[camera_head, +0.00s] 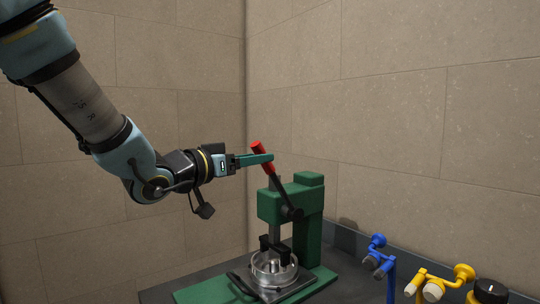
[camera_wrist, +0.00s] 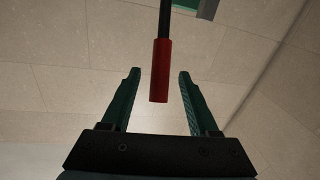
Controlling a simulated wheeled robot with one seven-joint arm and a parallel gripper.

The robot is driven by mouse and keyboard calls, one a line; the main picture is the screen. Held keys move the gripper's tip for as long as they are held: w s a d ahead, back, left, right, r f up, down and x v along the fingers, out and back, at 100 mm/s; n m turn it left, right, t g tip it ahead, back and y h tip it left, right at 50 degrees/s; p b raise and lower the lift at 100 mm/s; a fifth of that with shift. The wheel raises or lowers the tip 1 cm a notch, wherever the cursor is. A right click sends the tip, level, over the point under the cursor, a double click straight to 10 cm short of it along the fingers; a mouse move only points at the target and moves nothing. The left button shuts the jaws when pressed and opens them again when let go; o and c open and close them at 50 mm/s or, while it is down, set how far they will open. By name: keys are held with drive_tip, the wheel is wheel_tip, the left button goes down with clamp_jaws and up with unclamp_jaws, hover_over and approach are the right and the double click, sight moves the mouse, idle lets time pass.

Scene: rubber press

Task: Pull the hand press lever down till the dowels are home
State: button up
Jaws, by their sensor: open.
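The green hand press (camera_head: 308,215) stands on the dark bench. Its lever (camera_head: 281,187) is raised and leans up to the left, ending in a red grip (camera_head: 262,157). A clear round part (camera_head: 272,268) sits on the press base under the black ram piece (camera_head: 278,248); any dowels are too small to make out. My gripper (camera_head: 270,158) is at the height of the red grip. In the wrist view the two green fingers (camera_wrist: 158,75) are apart, with the red grip (camera_wrist: 159,75) showing between them.
Blue (camera_head: 378,255) and yellow (camera_head: 430,285) tap-like fittings stand to the right of the press. A black knob (camera_head: 491,291) is at the lower right corner. Tiled walls rise behind the bench. The air left of the press, below my arm, is clear.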

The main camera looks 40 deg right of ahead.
hover_over(278, 183)
drive_tip(key=w, duration=0.1)
drive_tip(key=shift+w+a+p, duration=0.15)
drive_tip(key=shift+a+p, duration=0.2)
drive_tip(key=shift+a, duration=0.1)
clamp_jaws()
idle(1.1)
